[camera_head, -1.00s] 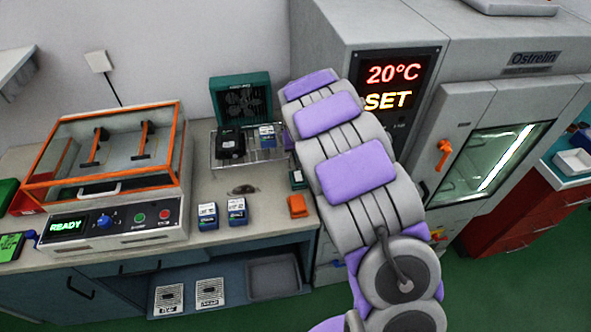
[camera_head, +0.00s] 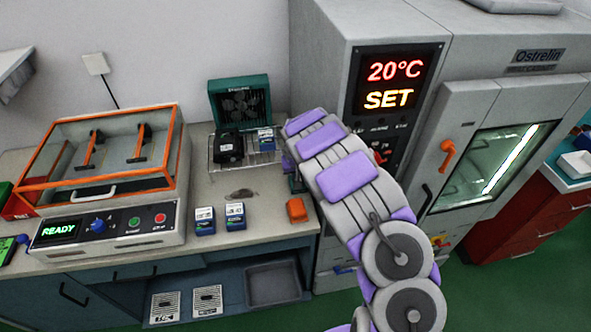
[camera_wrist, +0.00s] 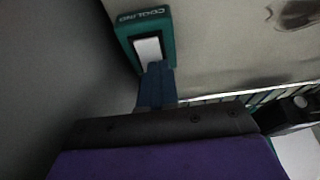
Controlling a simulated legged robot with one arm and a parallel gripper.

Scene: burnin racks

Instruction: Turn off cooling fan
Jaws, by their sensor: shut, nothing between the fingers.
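The green cooling fan (camera_head: 240,105) stands at the back of the bench, behind a wire rack. A small green switch box marked COOLING (camera_wrist: 145,17) shows at the top of the wrist view, with a white rocker (camera_wrist: 148,48) in its face. My gripper (camera_wrist: 157,70) is shut and empty, its blue fingertips at the lower edge of the rocker. I cannot tell whether they touch it. In the head view my arm hides most of the gripper and the switch box at the bench's right end.
The wire rack (camera_head: 222,163) holds a black unit and a blue-white box. Two blue-white boxes (camera_head: 205,221) and an orange item (camera_head: 297,209) sit in front. The grey chamber (camera_head: 330,55), showing 20°C SET, stands close on the right. An orange-framed machine (camera_head: 110,225) is left.

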